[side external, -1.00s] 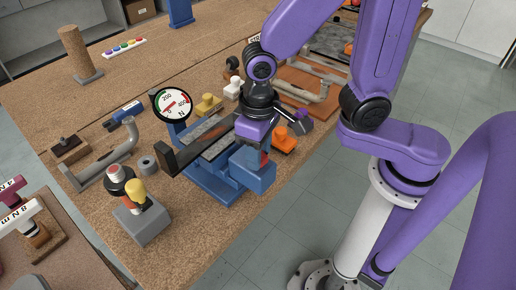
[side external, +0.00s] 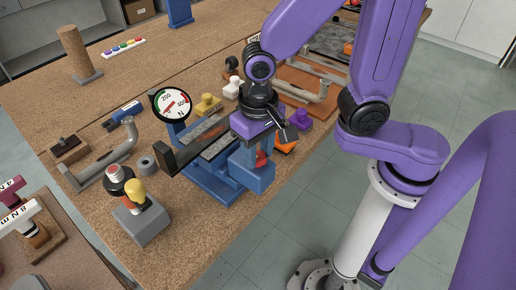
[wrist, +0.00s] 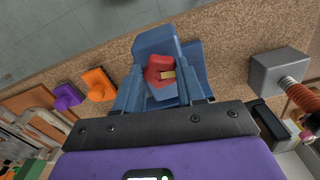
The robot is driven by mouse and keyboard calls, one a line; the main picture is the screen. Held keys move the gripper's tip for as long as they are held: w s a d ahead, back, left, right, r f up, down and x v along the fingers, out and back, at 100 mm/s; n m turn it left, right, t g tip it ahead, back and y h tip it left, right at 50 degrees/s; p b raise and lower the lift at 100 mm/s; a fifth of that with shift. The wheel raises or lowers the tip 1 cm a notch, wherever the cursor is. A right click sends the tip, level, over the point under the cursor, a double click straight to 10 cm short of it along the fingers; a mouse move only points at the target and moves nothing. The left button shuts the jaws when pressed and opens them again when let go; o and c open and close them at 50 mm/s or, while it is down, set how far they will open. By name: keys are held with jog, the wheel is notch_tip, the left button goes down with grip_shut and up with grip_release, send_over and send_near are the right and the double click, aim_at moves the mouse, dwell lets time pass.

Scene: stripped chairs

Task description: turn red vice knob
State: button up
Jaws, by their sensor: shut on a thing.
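The red vice knob (wrist: 156,72) sits on the blue vice (wrist: 152,43) and shows between my fingers in the wrist view. It has a small tan block or pointer on it. My gripper (wrist: 163,88) is shut on the red knob, with a blue finger on either side of it. In the side external view the knob (side external: 261,159) is a small red patch beside my gripper (side external: 254,157), above the vice's near blue block (side external: 252,178). The fingers hide much of the knob there.
A round dial gauge (side external: 172,104) stands behind the vice. Orange (side external: 286,147) and purple (side external: 297,117) blocks lie close on the right.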

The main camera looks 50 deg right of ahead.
aim_at(259, 156)
jog(key=shift+s+f, duration=0.1)
jog(key=shift+s, duration=0.15)
jog(key=o, duration=1)
jog(key=shift+o, duration=0.2)
jog(key=shift+w, duration=0.1)
jog(key=shift+w+r, duration=0.1)
jog(key=shift+r, duration=0.25)
notch_tip(259, 156, up, 17)
jog(key=shift+f, duration=0.1)
